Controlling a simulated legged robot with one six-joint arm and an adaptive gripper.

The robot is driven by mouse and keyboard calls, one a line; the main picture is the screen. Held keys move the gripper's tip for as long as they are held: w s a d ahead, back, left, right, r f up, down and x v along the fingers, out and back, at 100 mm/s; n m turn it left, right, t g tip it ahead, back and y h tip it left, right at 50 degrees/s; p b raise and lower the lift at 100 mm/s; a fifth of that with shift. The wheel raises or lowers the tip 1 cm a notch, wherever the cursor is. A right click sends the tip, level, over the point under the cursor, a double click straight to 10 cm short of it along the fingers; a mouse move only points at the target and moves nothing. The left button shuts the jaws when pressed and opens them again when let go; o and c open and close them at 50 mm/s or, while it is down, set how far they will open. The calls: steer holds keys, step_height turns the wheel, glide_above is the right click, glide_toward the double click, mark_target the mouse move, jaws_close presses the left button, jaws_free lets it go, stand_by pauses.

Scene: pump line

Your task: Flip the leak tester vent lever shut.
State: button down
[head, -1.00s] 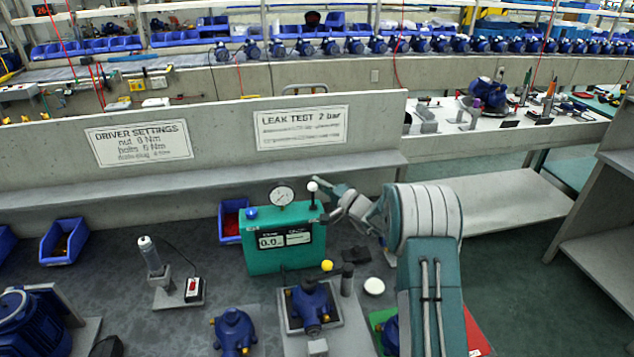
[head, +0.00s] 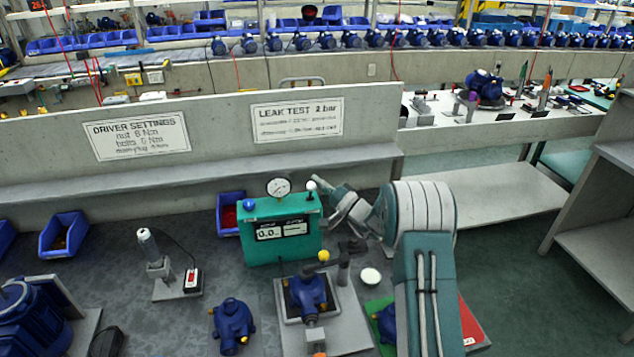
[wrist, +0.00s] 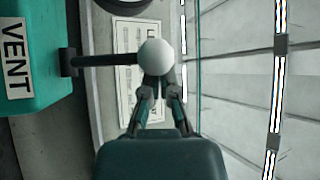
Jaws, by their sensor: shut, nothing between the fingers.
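The leak tester (head: 284,232) is a green box with a dial gauge on top and a display on its front. Its vent lever (head: 311,186) stands upright at the top right corner, a dark stem with a white ball. In the wrist view the ball (wrist: 155,55) sits at the end of a dark rod from the box, beside the VENT label (wrist: 17,58). My gripper (head: 317,181) is at the right side of the ball. In the wrist view its shut fingertips (wrist: 158,84) are at the ball, partly hidden behind it; I cannot tell whether they touch.
A low wall with a LEAK TEST sign (head: 298,120) stands behind the tester. A blue pump in a fixture (head: 307,294) and a lever with a yellow ball (head: 323,255) are in front. A blue bin (head: 230,213) is at the tester's left.

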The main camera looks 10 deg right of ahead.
stand_by(0.3)
steer(key=v, duration=1.2)
